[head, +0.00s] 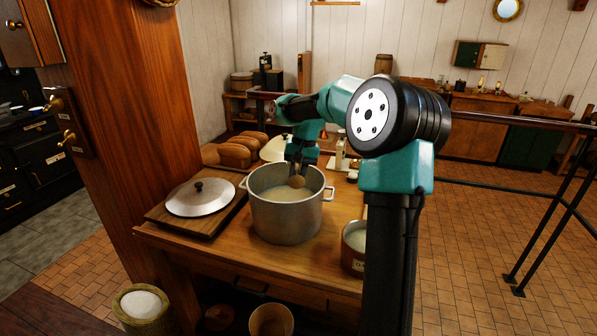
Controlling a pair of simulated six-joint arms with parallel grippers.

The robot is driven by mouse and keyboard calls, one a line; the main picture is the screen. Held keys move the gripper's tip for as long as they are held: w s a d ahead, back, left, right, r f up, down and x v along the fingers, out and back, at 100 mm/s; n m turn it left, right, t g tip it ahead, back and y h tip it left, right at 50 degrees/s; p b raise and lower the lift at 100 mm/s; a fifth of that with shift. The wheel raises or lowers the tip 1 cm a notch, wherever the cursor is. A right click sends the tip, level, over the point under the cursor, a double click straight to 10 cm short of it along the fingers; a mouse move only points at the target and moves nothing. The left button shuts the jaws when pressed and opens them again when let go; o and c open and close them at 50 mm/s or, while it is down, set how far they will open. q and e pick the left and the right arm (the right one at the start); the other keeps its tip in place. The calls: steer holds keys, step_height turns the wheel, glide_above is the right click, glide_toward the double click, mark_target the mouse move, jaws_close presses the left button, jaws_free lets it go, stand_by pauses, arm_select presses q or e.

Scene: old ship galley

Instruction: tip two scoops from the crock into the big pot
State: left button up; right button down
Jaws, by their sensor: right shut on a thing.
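The big pot (270,222) is grey metal with two side handles and stands open on the wooden table, with pale contents inside. My right gripper (298,166) is above the pot's far side, shut on a scoop. The scoop's brown bowl (297,182) is over the pot's opening; its handle is mostly hidden, and I cannot tell what is in it. The brown crock (352,262) with pale contents stands to the right of the pot, partly hidden behind my right arm. My left gripper is not in view.
A metal lid (200,200) lies on a wooden board (163,213) left of the pot. Bread loaves (236,154) and a pale dish (274,150) are behind it. A wooden post (150,130) rises at the table's left. A tub of white stuff (142,304) stands on the floor.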

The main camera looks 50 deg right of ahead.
steer(key=g+h, duration=0.2)
steer(key=w+g+h, duration=0.1)
steer(key=shift+a+f, duration=0.15)
steer(key=shift+a, duration=0.25)
steer(key=shift+w+a+f+g+h, duration=0.1)
steer(key=shift+w+a+g+h, duration=0.1)
steer(key=shift+g+h, duration=0.5)
steer(key=shift+w+a+f+g+h, duration=0.15)
steer(key=shift+g+h, duration=0.35)
steer(key=shift+g, duration=0.35)
steer(key=shift+w+a+f+g+h, duration=0.1)
steer(key=shift+w+a+g+h, duration=0.1)
steer(key=shift+g+h, duration=0.5)
